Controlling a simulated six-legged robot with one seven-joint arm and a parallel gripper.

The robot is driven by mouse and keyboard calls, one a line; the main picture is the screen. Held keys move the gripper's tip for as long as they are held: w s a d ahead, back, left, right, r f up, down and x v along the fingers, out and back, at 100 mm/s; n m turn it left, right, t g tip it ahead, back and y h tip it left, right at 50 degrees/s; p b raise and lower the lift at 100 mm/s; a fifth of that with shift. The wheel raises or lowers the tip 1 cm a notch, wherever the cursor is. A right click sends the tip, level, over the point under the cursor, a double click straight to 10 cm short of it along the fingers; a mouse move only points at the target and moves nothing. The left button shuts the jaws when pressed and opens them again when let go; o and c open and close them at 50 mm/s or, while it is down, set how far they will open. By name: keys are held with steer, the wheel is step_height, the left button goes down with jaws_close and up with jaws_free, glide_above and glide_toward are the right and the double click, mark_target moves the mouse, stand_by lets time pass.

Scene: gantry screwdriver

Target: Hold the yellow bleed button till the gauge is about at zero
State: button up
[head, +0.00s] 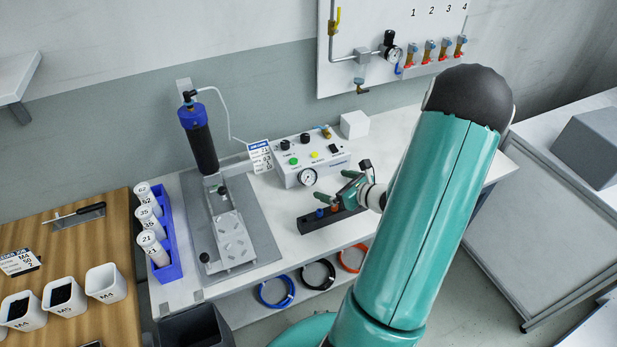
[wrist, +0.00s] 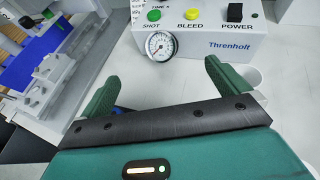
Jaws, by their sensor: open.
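My gripper (wrist: 160,70) is open and empty. Its two green fingers point at the box, apart from the button. In the head view my gripper (head: 347,188) is right of and in front of the box.
A dark rack with small bits (head: 330,217) lies near my gripper. A white cube (head: 354,125) is behind the box.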

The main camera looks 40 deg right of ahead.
steer(key=v, duration=0.8)
steer(key=w+a+r+n+g+y, duration=0.2)
steer(key=a+r+n+g+y, duration=0.15)
steer(key=a+r+n, duration=0.45)
steer(key=w+a+r+n+g+y, duration=0.2)
steer(key=w+a+r+n+g, duration=0.15)
steer(key=a+n, duration=0.85)
steer(key=s+a+r+n+h, duration=0.3)
steer(key=s+a+r+n, duration=0.1)
steer(key=a+r+n, duration=0.2)
steer(key=s+a+r+n+h, duration=0.3)
steer(key=a+r+n, duration=0.3)
steer(key=a+n, duration=0.2)
steer(key=shift+s+n+g+h, duration=0.4)
steer(key=shift+s+n, duration=0.1)
steer(key=shift+s, duration=0.4)
steer(key=shift+a, duration=0.15)
